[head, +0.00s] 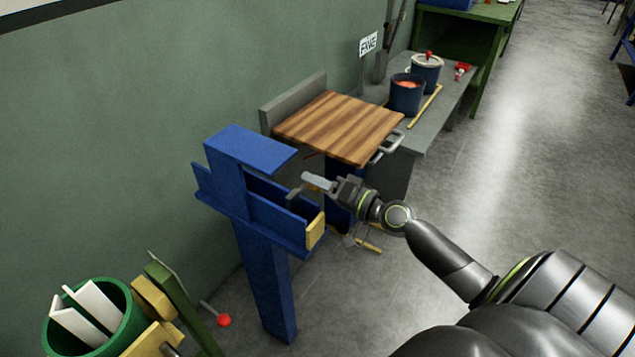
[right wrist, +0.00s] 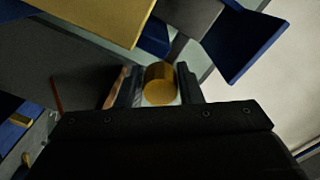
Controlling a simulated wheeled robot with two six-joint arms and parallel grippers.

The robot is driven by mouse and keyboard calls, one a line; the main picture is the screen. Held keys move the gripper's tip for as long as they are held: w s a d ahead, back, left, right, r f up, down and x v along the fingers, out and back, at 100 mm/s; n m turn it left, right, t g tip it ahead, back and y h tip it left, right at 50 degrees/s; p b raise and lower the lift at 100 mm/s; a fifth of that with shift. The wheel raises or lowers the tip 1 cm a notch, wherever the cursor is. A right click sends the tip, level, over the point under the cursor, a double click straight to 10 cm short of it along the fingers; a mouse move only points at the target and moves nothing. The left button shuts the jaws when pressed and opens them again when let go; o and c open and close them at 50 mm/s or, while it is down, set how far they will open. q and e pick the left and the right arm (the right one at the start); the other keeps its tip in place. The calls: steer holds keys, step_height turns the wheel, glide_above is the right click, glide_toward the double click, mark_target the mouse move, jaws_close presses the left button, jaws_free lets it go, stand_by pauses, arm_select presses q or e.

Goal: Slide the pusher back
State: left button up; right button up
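A blue stand (head: 262,265) carries a blue trough with a tan-yellow block (head: 315,231) at its near end. A grey plate (right wrist: 186,14) shows beside the yellow block (right wrist: 105,14) in the right wrist view. A brass round knob (right wrist: 160,84) sits between the fingers of my right gripper (right wrist: 160,90), with narrow gaps at its sides; I take it for the pusher's knob. In the head view my right gripper (head: 307,187) is beside the trough's right side, fingers apart, and hides most of the knob. My left gripper is not in view.
Behind the stand are a wooden board (head: 340,125) and a grey bench with dark pots (head: 406,95). A green bin (head: 118,300) with white pieces stands front left, near a red-ended lever (head: 224,320). The floor at right is clear.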

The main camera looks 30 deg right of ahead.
jaws_close()
steer(key=x, duration=0.4)
steer(key=shift+w+a, duration=0.15)
steer(key=shift+w, duration=0.15)
steer(key=shift+o, duration=2.4)
jaws_free()
steer(key=shift+s, duration=0.15)
